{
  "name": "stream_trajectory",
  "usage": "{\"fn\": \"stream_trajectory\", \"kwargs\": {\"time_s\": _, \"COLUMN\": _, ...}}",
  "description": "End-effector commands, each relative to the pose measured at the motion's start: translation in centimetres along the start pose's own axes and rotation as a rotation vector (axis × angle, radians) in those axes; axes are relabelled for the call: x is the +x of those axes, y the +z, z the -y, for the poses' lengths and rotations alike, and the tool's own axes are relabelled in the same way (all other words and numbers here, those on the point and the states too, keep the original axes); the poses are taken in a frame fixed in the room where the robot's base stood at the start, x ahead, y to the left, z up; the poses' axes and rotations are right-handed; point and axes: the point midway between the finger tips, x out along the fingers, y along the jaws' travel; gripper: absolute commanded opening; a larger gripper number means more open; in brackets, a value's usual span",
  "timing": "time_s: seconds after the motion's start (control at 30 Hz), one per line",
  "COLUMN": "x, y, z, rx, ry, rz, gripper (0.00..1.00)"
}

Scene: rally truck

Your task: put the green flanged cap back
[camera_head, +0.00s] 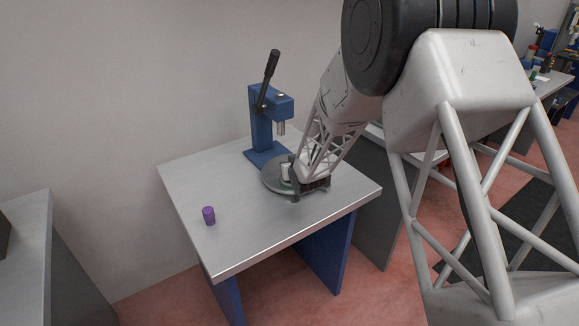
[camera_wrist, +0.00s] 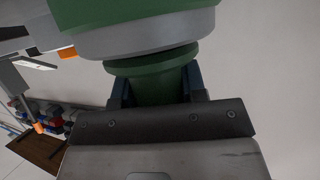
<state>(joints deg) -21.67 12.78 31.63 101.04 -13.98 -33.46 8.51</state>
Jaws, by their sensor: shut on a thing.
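My gripper (camera_head: 309,188) is low over the table at the round grey plate, in front of the blue press. In the wrist view its two dark fingers (camera_wrist: 158,92) are shut on the narrow part of the green flanged cap (camera_wrist: 152,85), whose wider flange lies just beyond them. A larger green body with a grey rim (camera_wrist: 140,38) fills the top of the wrist view, close against the flange. I cannot tell whether the two touch. In the head view my gripper mostly hides the cap and part of the plate.
The blue press (camera_head: 262,125) with a black lever stands at the back of the metal-topped table (camera_head: 240,238). A purple cylinder (camera_head: 209,215) stands at the table's left. The front and left of the tabletop are mostly clear. Another table (camera_head: 25,225) is at far left.

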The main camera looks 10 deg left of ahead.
Motion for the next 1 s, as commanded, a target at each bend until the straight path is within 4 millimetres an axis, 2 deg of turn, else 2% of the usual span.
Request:
{"fn": "stream_trajectory", "kwargs": {"time_s": 0.47, "x": 0.14, "y": 0.32, "z": 0.0, "rx": 0.0, "ry": 0.0, "rz": -0.001, "gripper": 0.06}}
{"fn": "stream_trajectory", "kwargs": {"time_s": 0.5, "x": 0.14, "y": 0.33, "z": 0.0, "rx": 0.0, "ry": 0.0, "rz": -0.001, "gripper": 0.43}}
{"fn": "stream_trajectory", "kwargs": {"time_s": 0.63, "x": 0.13, "y": 0.32, "z": 0.0, "rx": 0.0, "ry": 0.0, "rz": -0.001, "gripper": 0.63}}
{"fn": "stream_trajectory", "kwargs": {"time_s": 1.0, "x": 0.14, "y": 0.31, "z": 0.0, "rx": 0.0, "ry": 0.0, "rz": -0.001, "gripper": 0.64}}
